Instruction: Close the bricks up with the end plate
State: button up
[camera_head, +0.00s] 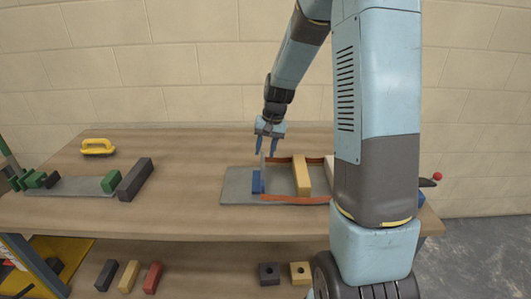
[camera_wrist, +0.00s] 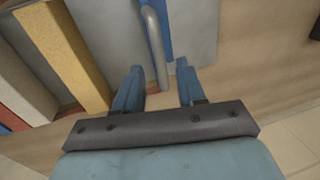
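The blue end plate (camera_head: 257,183) stands on a grey board (camera_head: 236,186) at the left of the bricks. A grey bar-shaped handle rises from the plate, and it shows in the wrist view (camera_wrist: 154,45). A yellow brick (camera_head: 301,176) stands to the right of the plate, with a gap between them. In the wrist view the yellow brick (camera_wrist: 72,52) is at the left, beside paler bricks. My gripper (camera_head: 268,151) is open above the plate. In the wrist view its fingers (camera_wrist: 160,66) are apart, one on each side of the handle, with nothing held.
Orange-red strips (camera_head: 290,198) edge the board's brick area. My arm hides its right part. Loose bricks lie on the lower shelf. The middle of the tabletop is clear.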

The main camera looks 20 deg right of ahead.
jog(key=shift+a+f, duration=0.15)
jog(key=shift+f, duration=0.7)
grip_shut()
